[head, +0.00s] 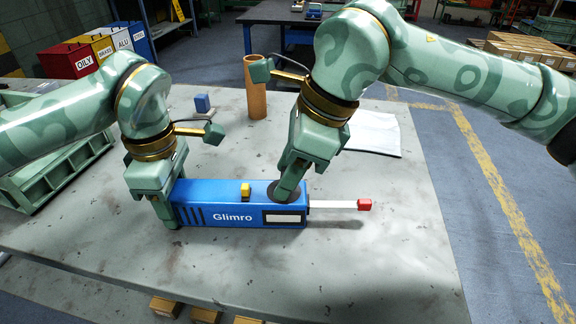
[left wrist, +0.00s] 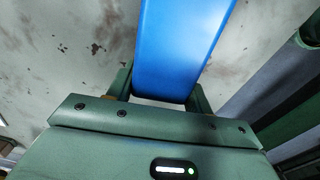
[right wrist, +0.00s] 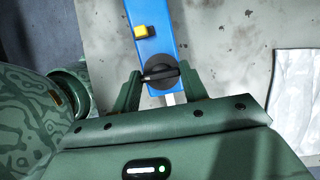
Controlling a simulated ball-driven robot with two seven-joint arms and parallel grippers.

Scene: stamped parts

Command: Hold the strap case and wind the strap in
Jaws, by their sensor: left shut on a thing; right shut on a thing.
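The blue strap case (head: 205,214), marked "Glimro", lies flat on the grey table. A white strap (head: 332,204) with a red end tab (head: 364,204) sticks out of its right end. A yellow button (head: 245,190) and a black round winding knob (right wrist: 160,75) are on its top. My left gripper (head: 166,212) is shut on the left end of the case; the left wrist view shows the case (left wrist: 180,45) between its fingers. My right gripper (head: 286,190) is pointed down at the knob and shut on it, hiding part of it in the head view.
A brown cylinder (head: 256,90), a small blue block (head: 202,103) and a white sheet (head: 374,133) stand or lie behind the case. A green crate (head: 60,165) is at the left. The table's front right is clear.

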